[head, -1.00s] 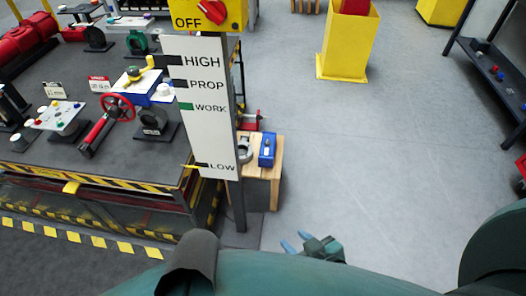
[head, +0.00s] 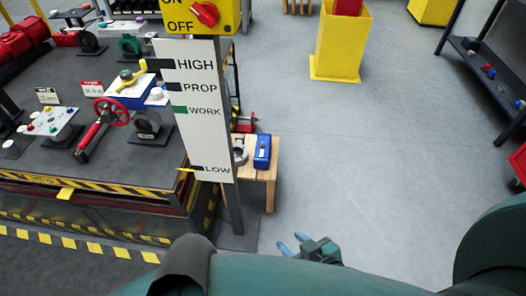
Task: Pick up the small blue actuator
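A small blue box-shaped unit (head: 262,151) stands on a low wooden stand (head: 270,172), just right of the sign post. A larger blue block with a yellow lever on top (head: 138,92) sits on the dark workbench at left. I cannot tell from looks alone which one is the actuator. My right gripper (head: 291,243) is low in the head view, below the wooden stand in the picture and apart from it. Its two blue fingertips are spread, with nothing between them. My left gripper is not in view.
A post with a white HIGH/PROP/WORK/LOW board (head: 200,110) and a yellow switch box (head: 190,16) stands beside the workbench (head: 110,170). A grey ring-shaped part (head: 240,152) is beside the blue unit. A yellow bin (head: 340,45) stands farther back.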

